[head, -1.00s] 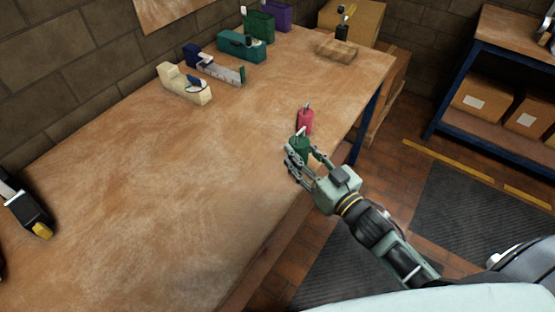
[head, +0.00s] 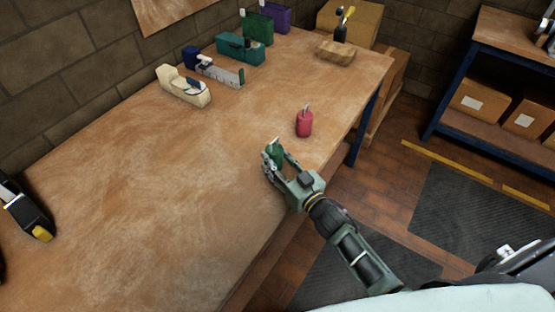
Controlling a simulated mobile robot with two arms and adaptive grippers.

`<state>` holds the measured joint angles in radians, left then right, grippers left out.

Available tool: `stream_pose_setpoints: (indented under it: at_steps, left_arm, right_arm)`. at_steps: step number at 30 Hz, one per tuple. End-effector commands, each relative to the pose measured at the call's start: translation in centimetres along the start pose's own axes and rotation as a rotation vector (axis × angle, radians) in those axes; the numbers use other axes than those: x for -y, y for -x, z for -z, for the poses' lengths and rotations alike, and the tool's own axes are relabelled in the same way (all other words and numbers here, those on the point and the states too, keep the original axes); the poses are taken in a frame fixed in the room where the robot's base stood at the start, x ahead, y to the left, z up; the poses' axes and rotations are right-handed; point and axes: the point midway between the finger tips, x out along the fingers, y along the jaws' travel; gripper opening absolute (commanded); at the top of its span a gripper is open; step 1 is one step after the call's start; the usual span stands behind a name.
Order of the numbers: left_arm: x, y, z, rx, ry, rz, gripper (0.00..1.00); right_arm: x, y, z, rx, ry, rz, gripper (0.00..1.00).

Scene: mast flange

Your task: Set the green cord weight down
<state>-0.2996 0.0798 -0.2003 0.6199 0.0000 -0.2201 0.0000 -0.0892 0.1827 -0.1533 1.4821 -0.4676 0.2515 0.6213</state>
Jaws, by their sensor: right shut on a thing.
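The green cord weight (head: 276,152) is a small dark green cylinder with a light tip on top. It is upright between the fingers of my right gripper (head: 273,166), which is shut on it. It is over the right front part of the wooden workbench (head: 140,190). I cannot tell whether its base touches the bench, because the fingers hide it. A red weight (head: 304,123) of like shape stands on the bench to the right of and behind it, apart from the gripper. My left gripper is not in view.
A wooden block (head: 335,50) lies at the far end. A black and yellow tool (head: 30,215) is at left. The bench's middle is clear.

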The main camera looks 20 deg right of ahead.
Motion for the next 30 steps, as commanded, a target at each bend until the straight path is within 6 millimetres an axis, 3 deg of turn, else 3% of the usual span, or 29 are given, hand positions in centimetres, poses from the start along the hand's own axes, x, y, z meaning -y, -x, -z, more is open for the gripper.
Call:
stream_pose_setpoints:
  at_steps: [7, 8, 14, 26, 30]
  left_arm:
    - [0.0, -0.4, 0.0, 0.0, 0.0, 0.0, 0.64]
    - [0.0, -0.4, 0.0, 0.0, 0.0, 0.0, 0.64]
    - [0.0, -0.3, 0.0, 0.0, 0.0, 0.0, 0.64]
    - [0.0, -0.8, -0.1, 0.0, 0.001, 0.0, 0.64]
    - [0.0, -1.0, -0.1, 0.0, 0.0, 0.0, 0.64]
  right_arm:
    - [0.0, 0.0, -0.3, -0.003, -0.001, 0.0, 0.0]
    - [0.0, 0.0, -0.4, 0.0, -0.001, 0.0, 0.39]
    - [0.0, 0.0, -0.3, 0.0, -0.001, 0.0, 0.56]
    - [0.0, 0.0, -0.6, 0.0, -0.001, 0.0, 0.57]
    - [0.0, 2.2, -0.7, 0.004, -0.001, 0.0, 0.57]
